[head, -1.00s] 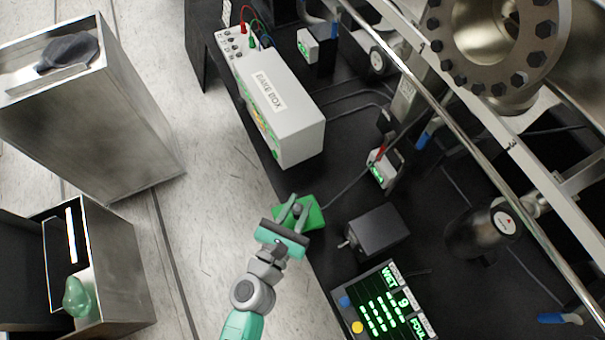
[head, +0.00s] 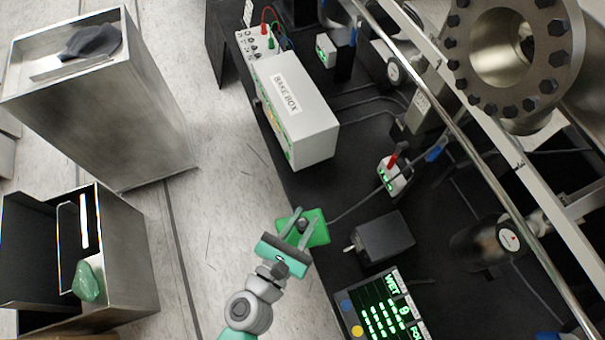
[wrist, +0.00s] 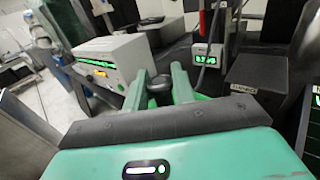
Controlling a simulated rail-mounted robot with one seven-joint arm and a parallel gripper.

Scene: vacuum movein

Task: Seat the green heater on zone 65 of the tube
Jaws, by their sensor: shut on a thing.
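My gripper (head: 304,223) is shut on the dark knob of the green heater (head: 319,232) and holds it over the near edge of the black bench. In the wrist view the knob (wrist: 159,88) sits between the two fingers, and part of the green heater (wrist: 206,97) shows behind them. A cable runs from the heater toward the right. A long shiny tube (head: 468,138) crosses the upper right, well apart from the heater. I cannot read a zone 65 mark on it. The heater's underside is hidden.
The white bake box (head: 292,112) stands on the bench (head: 352,185) beyond my gripper. A dark box (head: 383,237) and a display panel (head: 375,305) lie to its right. A small green-lit meter (head: 392,176) stands behind. Metal cabinets (head: 105,105) are at the left; open floor lies between.

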